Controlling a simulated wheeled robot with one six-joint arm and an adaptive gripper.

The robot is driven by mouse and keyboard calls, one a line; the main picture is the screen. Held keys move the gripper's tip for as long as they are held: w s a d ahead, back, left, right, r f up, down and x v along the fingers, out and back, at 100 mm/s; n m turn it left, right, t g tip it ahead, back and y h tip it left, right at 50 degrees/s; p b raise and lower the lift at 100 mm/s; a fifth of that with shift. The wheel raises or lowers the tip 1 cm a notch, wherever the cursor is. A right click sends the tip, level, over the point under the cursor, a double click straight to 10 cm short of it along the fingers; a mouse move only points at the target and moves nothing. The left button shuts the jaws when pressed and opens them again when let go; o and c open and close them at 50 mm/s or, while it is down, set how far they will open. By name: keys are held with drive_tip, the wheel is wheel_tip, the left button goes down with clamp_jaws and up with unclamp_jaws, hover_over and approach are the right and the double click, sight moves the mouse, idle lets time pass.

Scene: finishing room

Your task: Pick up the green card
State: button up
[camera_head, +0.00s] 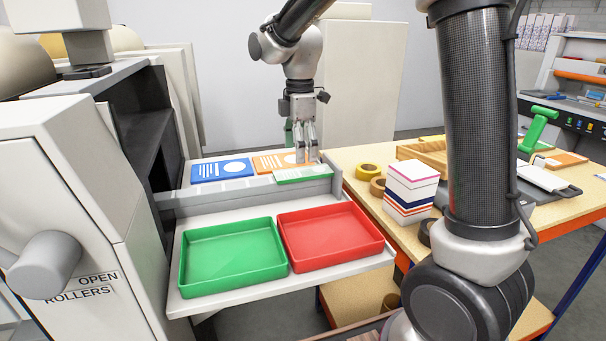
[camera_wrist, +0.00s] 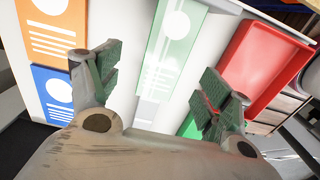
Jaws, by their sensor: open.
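The green card (camera_head: 302,174) has white print and lies at the right end of the grey rail at the front of the machine's shelf. In the wrist view the green card (camera_wrist: 172,42) shows between and beyond my fingers, with a white disc and white lines on it. My gripper (camera_head: 304,157) is above and just behind the card in the head view, pointing down. In the wrist view my gripper (camera_wrist: 158,82) has its two green-padded fingers wide apart, with nothing held. I cannot tell the exact height of the fingertips over the card.
An orange card (camera_head: 272,162) and a blue card (camera_head: 222,170) lie behind the rail. A green tray (camera_head: 184,262) and a red tray (camera_head: 376,250) stand in front of it. A wooden table with tape rolls (camera_head: 369,171) and a paper stack (camera_head: 411,190) is at right.

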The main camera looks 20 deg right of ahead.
sight(301, 172)
drive_tip(key=f, duration=0.4)
drive_tip(key=shift+s+f, duration=0.35)
drive_tip(key=shift+c, duration=0.4)
drive_tip(key=c, duration=0.8)
